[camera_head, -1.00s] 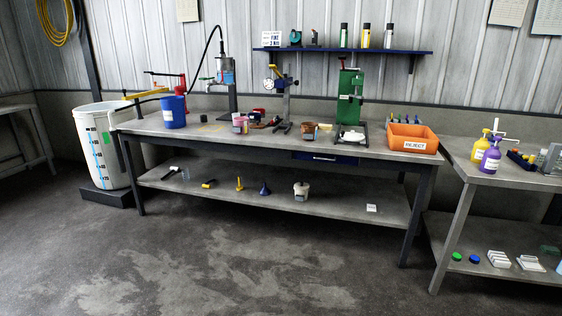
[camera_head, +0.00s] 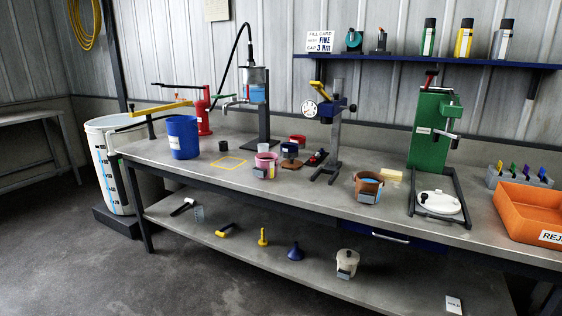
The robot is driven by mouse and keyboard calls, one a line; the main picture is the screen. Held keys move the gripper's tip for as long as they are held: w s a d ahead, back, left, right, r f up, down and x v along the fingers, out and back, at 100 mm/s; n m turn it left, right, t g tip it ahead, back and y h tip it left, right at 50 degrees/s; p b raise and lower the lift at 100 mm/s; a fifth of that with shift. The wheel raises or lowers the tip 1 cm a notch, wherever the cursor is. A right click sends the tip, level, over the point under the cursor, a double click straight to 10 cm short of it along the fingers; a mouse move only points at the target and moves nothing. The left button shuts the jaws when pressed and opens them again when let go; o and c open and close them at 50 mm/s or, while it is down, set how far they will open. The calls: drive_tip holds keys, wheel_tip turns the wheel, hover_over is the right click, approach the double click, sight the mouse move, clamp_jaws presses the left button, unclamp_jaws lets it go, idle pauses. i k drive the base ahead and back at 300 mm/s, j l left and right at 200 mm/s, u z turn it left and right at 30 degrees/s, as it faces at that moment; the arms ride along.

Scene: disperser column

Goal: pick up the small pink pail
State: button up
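The small pink pail (camera_head: 264,166) stands upright on the grey workbench (camera_head: 205,182), near its front edge and left of the middle. It has a small label or tag on its front. A yellow outlined square (camera_head: 228,164) is marked on the bench to its left. A dark round item (camera_head: 291,150) on a brown base stands close to its right. My gripper does not show in this view.
A large blue pail (camera_head: 183,138) stands at the left. A dispenser column (camera_head: 257,95) rises behind the pink pail. A gauge stand (camera_head: 332,125), a brown pot (camera_head: 368,187) and a green press (camera_head: 432,135) stand to the right. Open floor (camera_head: 200,275) lies in front.

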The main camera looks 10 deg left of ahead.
sight(267, 163)
drive_tip(key=i+u, duration=0.1)
drive_tip(key=i, duration=0.45)
drive_tip(key=i+l+u, duration=0.1)
drive_tip(key=i, duration=0.45)
drive_tip(key=i+l+u, duration=0.1)
drive_tip(key=i, duration=0.45)
drive_tip(key=i+l+u, duration=0.2)
drive_tip(key=i+u, duration=0.15)
drive_tip(key=i+l+u, duration=0.7)
drive_tip(key=i+l, duration=0.05)
drive_tip(key=i, duration=0.1)
